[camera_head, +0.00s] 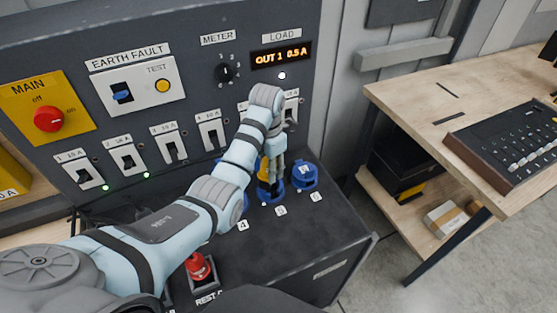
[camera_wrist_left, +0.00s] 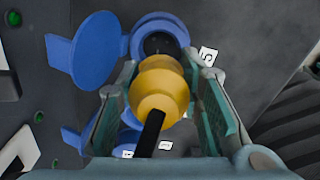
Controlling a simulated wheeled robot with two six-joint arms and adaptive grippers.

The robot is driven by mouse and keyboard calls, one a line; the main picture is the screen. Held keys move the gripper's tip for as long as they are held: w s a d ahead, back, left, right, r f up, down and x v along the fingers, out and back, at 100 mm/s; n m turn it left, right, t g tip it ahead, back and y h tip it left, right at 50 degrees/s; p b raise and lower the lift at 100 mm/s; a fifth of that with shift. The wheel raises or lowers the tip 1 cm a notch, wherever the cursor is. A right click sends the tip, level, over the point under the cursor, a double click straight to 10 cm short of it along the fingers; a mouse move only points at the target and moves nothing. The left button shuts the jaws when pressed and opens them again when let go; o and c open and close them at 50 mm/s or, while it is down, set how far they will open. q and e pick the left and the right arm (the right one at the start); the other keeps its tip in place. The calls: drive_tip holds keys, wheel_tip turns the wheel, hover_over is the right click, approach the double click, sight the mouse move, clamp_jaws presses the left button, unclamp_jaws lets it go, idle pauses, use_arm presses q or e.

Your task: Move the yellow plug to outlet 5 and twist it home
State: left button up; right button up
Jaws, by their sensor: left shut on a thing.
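The yellow plug (camera_wrist_left: 160,92) is between the fingers of my left gripper (camera_wrist_left: 160,66), which is shut on it. A black cable (camera_wrist_left: 149,135) runs from the plug's near end. Outlet 5 (camera_wrist_left: 136,42) is a blue ring with a dark socket and an open blue lid (camera_wrist_left: 97,50), its label (camera_wrist_left: 207,56) beside it. The plug's far end overlaps the socket's edge in the wrist view; I cannot tell whether it is inserted. In the head view, my left gripper (camera_head: 272,165) points down over the blue outlet (camera_head: 270,194), with some yellow showing. My right gripper is not in view.
A blue outlet (camera_head: 305,178) stands close right of my gripper. The panel behind carries breaker switches (camera_head: 170,146), a meter knob (camera_head: 225,72) and a display (camera_head: 281,54) reading OUT 1 0.5 A. A red button (camera_head: 198,266) stands at the front of the dark top.

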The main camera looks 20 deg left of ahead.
use_arm(q)
drive_tip(key=shift+f, duration=0.35)
drive_tip(key=shift+w, duration=0.1)
drive_tip(key=shift+w+d+b, duration=0.3)
drive_tip(key=shift+w+b, duration=0.2)
drive_tip(key=shift+w+d+b, duration=0.25)
drive_tip(key=shift+w+b, duration=0.2)
drive_tip(key=shift+s+f+b, duration=0.1)
drive_tip(key=shift+f+b, duration=0.45)
drive_tip(key=shift+f, duration=1.05)
idle(0.9)
drive_tip(key=o, duration=1.3)
drive_tip(key=shift+w+d+f, duration=0.1)
drive_tip(key=shift+w, duration=0.1)
drive_tip(key=shift+o, duration=0.2)
drive_tip(key=shift+s, duration=0.15)
